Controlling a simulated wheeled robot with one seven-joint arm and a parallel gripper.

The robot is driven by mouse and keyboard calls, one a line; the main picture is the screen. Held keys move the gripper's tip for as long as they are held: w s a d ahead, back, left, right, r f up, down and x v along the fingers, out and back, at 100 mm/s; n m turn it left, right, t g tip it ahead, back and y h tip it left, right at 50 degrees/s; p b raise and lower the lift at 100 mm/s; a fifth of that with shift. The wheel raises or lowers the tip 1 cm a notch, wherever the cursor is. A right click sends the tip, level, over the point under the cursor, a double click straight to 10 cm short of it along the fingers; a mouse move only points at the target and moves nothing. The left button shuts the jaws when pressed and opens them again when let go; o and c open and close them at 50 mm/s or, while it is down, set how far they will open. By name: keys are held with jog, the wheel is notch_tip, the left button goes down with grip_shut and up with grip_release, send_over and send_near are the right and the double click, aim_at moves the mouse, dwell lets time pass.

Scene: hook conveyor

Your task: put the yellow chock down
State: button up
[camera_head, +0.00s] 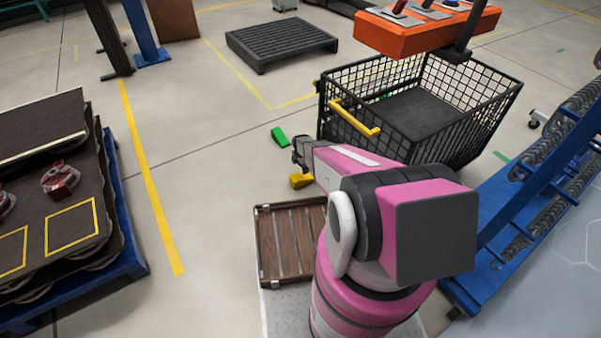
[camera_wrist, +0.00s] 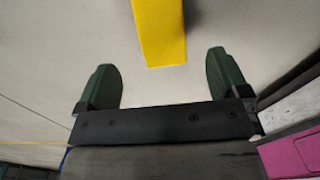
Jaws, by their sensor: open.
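The yellow chock (camera_head: 300,181) shows just below my gripper (camera_head: 299,155) in the head view, and it seems to rest on the pale floor. In the wrist view the yellow chock (camera_wrist: 160,30) lies at the top middle, its far end cut off by the frame edge. My gripper (camera_wrist: 163,65) has its two dark green fingers wide apart. The chock is in line with the gap between them, and neither finger touches it. Nothing is held.
A green chock (camera_head: 280,137) lies on the floor beyond my gripper. A black wire cart (camera_head: 471,133) with a yellow handle (camera_head: 355,118) stands to the right. A wooden-slatted tray (camera_head: 282,248) is near my arm.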

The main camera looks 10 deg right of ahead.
jog(key=s+r+m, duration=0.7)
jog(key=s+r, duration=0.2)
jog(key=r, duration=0.5)
jog(key=s+r+m, duration=0.8)
jog(key=s+r, duration=0.2)
jog(key=r, duration=0.4)
jog(key=s+r+m, duration=0.7)
jog(key=s+r, duration=0.2)
jog(key=r, duration=0.5)
jog(key=shift+s, duration=0.15)
